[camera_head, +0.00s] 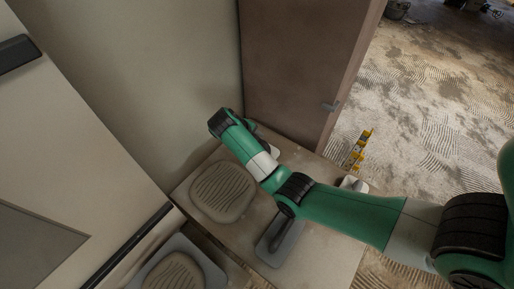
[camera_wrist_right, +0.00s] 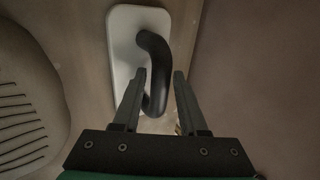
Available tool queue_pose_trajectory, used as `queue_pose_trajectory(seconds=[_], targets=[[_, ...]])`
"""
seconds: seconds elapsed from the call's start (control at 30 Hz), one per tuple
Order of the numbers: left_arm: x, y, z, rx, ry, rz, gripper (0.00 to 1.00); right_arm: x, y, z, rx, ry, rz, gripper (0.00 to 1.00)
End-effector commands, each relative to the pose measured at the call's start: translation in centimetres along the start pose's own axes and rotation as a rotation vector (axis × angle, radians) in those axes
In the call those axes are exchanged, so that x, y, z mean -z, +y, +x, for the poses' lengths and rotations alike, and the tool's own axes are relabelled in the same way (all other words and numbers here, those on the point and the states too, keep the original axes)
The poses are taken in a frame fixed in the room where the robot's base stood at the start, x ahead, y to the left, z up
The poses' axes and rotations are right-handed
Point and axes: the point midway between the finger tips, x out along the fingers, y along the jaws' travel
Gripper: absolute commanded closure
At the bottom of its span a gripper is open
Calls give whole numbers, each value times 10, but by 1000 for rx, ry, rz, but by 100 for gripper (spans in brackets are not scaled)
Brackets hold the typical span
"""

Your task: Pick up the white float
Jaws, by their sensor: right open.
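The white float (camera_wrist_right: 124,28) is a pale rounded plate with a curved black handle (camera_wrist_right: 158,62), lying on a board in the right wrist view. My right gripper (camera_wrist_right: 160,76) is open, and its two fingertips show on either side of the handle. I cannot tell how far above the handle they are. In the head view a pale edge (camera_head: 274,151) shows beside my right wrist, probably this float; the arm hides most of it and the fingers. My left gripper is not in view.
A ridged plaster pad (camera_head: 222,191) lies left of my wrist on the board (camera_head: 325,252). A grey float (camera_head: 283,239) with a dark handle lies nearer. A brown door (camera_head: 300,65) and the wall (camera_head: 165,75) stand close behind. A yellow level (camera_head: 357,150) is beyond.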

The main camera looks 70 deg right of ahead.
Motion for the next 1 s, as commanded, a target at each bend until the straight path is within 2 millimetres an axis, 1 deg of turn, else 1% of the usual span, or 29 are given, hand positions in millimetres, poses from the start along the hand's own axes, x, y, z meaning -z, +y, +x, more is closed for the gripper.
queue_pose_trajectory(seconds=[0.07, 0.2, 0.3, 0.67, 0.77, 0.87, 1.0], targets=[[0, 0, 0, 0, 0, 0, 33, 0, 0, 0, 0, 0, 0, 60], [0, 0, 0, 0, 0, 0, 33, 0, 0, 0, 0, 0, 0, 85], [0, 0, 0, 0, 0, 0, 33, 0, 0, 0, 0, 0, 0, 100], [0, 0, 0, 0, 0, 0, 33, 0, 0, -1, 0, 0, 0, 100], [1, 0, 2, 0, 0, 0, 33, 0, -2, -4, 1, -1, 1, 100], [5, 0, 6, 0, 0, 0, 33, -1, -11, -16, 1, -2, 2, 100], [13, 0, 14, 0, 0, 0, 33, -1, -29, -44, 1, -5, 3, 100]])
